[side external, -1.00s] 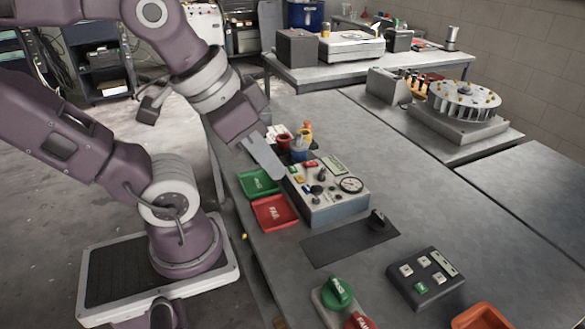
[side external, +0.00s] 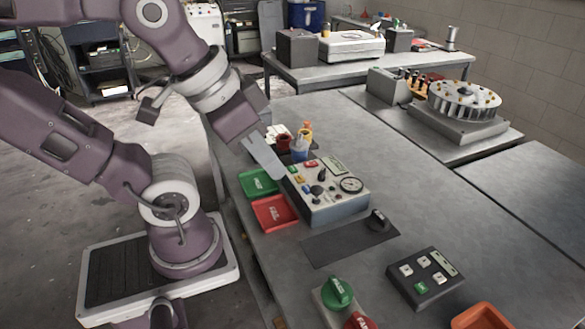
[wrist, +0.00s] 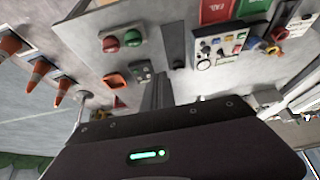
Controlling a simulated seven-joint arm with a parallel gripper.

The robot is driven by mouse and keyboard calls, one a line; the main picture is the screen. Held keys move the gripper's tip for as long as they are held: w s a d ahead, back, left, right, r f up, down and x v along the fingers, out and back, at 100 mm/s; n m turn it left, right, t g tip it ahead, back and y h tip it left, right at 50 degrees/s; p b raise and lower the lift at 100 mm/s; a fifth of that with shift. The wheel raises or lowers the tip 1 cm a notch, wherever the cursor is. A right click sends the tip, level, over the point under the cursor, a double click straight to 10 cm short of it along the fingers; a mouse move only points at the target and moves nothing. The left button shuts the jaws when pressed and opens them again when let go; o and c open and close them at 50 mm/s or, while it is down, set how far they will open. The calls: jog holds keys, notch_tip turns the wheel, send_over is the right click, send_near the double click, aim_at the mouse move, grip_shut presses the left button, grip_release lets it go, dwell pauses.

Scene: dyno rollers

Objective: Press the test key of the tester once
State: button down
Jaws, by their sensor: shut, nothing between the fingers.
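The tester (side external: 335,208) is a grey box with a round gauge, dark knobs and small coloured buttons on its top panel. It stands on the grey bench, and its panel also shows in the wrist view (wrist: 221,47). I cannot tell from the labels which button is the test key. My gripper (side external: 280,174) is shut and empty, pointing down at the tester's back left corner in the side view. I cannot tell whether its tip touches anything. In the wrist view, the dark fingers (wrist: 163,78) point up, left of the tester panel.
A green tray (side external: 258,183) and a red tray (side external: 274,213) lie left of the tester, with cups (side external: 299,147) behind it. A dark mat (side external: 345,243) lies in front. A dark keypad box (side external: 426,279) stands front right. Bench right of the tester is clear.

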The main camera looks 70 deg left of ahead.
dwell(0.7)
jog(key=m+t+y, duration=0.1)
jog(key=m+t, duration=0.3)
jog(key=m, duration=0.4)
send_over(289, 170)
notch_tip(289, 170, down, 14)
jog(key=shift+d+r, duration=0.1)
jog(key=shift+r, duration=0.05)
jog(key=shift+f, duration=4.35)
